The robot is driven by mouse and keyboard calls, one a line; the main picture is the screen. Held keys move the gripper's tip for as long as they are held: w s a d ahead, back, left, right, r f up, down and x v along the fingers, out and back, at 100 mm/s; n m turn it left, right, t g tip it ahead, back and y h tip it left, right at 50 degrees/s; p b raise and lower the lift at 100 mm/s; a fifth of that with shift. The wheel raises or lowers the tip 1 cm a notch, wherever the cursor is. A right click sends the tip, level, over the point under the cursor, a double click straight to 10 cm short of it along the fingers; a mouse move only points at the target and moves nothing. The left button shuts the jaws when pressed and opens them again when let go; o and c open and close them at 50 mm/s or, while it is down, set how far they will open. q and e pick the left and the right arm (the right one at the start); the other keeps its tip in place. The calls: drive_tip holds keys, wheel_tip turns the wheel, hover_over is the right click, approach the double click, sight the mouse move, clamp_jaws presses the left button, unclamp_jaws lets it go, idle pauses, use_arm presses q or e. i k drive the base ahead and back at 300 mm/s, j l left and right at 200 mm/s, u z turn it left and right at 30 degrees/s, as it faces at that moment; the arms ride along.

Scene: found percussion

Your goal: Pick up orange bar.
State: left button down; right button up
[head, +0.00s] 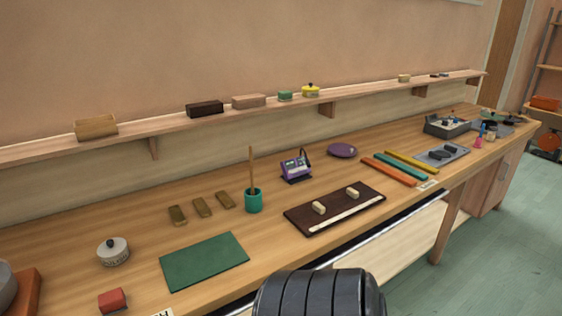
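An orange bar (389,171) lies flat on the wooden workbench at the right of the middle. A teal bar (401,166) and a yellow bar (411,161) lie beside it, roughly parallel and farther along the bench. A small pale label (428,185) sits near the front ends of the bars. Neither of my grippers shows in the head view. A dark ribbed part, likely mine, fills the bottom middle of the view, well apart from the bars.
A dark board (295,222) with two pale blocks lies left of the orange bar. A purple disc (342,150) lies behind it. A grey tray (450,148) stands to the right. A teal cup (254,203) holds an upright stick. A shelf (370,93) runs along the wall.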

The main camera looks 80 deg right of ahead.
sight(392, 174)
drive_tip(key=z, duration=3.2)
drive_tip(key=i+l, duration=0.55)
drive_tip(key=l, duration=0.1)
